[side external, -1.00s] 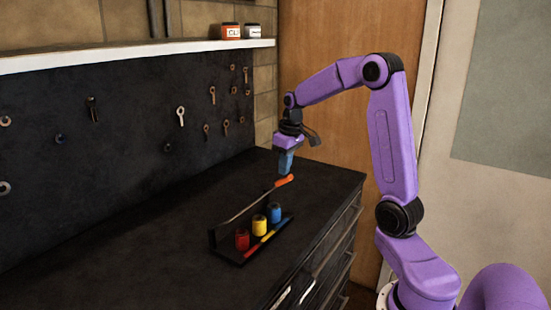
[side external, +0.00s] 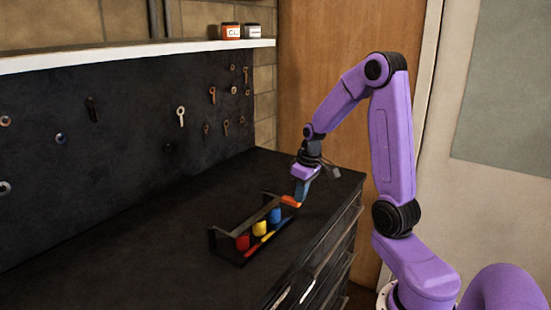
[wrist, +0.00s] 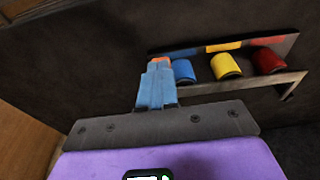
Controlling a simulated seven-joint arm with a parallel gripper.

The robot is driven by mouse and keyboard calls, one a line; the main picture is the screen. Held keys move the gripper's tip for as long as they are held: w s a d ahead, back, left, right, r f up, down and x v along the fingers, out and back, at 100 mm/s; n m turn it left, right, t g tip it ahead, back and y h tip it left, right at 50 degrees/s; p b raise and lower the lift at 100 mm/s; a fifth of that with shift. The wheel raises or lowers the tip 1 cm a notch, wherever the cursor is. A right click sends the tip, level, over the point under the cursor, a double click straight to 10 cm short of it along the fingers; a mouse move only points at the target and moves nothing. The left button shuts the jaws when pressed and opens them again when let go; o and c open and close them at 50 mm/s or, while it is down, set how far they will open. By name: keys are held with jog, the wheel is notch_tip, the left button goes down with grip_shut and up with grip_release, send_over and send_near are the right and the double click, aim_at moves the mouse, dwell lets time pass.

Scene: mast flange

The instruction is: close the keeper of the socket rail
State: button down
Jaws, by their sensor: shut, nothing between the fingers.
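The socket rail (side external: 243,262) is a dark tray on the bench holding a red socket (side external: 243,243), a yellow socket (side external: 259,229) and a blue socket (side external: 275,215). They also show in the wrist view: red (wrist: 268,61), yellow (wrist: 226,66), blue (wrist: 184,71). The keeper is a long bar (side external: 266,211) with an orange end (side external: 290,201); it runs along the row at about socket-top height. Whether it is fully seated I cannot tell. My gripper (side external: 300,193), with blue fingers, is shut and empty, at the orange end, apparently touching it. In the wrist view the fingers (wrist: 157,92) partly hide that end.
The dark bench top (side external: 130,262) is clear around the rail. A black pegboard (side external: 140,130) with hanging wrenches stands behind. A white shelf (side external: 130,54) with two jars is above. Drawers (side external: 330,245) are below the bench's right edge.

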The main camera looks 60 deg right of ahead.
jog(key=shift+s+f, duration=0.1)
jog(key=shift+f, duration=0.15)
dwell(0.3)
jog(key=shift+r, duration=0.1)
jog(key=s+r, duration=0.7)
jog(key=r, duration=0.4)
jog(key=s+a+f+n+g, duration=0.1)
jog(key=a+f+n, duration=0.15)
jog(key=a, duration=0.65)
jog(key=s+a+f+n, duration=0.1)
jog(key=a+n, duration=0.3)
jog(key=a, duration=0.4)
jog(key=s+a+f+n, duration=0.2)
jog(key=s+a+n, duration=0.4)
jog(key=s+a, duration=0.3)
jog(key=shift+s+f+g, duration=0.2)
jog(key=shift+s+g, duration=0.2)
jog(key=shift+s, duration=1.45)
